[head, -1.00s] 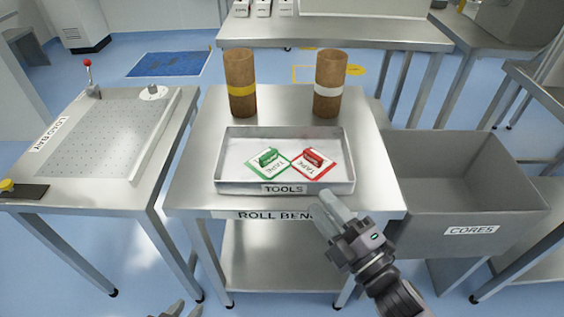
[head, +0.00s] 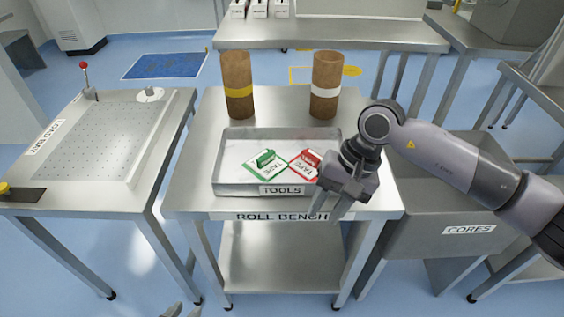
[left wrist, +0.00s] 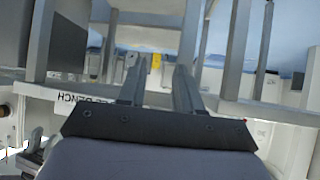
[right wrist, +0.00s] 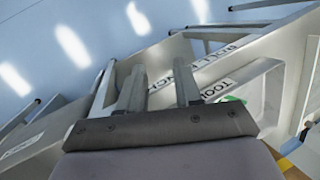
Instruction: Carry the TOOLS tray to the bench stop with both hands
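The TOOLS tray (head: 230,189) is a shallow metal tray lying flat on the roll bench (head: 190,180). Inside it lie a green tape card (head: 262,165) and a red tape card (head: 303,163). My right gripper (head: 333,206) is open and empty at the tray's front right corner, fingers pointing down. It hides that corner, and I cannot tell if it touches. The tray's label side (right wrist: 245,80) shows beyond its fingers in the right wrist view. My left gripper (head: 182,311) is low in front of the bench, its fingers apart and empty in the left wrist view (left wrist: 158,88).
Two brown rolls, one with a yellow band (head: 238,90) and one with a white band (head: 326,90), stand behind the tray. The load bay table (head: 100,135) is at left. The CORES bin (head: 425,225) is at right, partly behind my right arm. A rear table (head: 330,35) stands behind.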

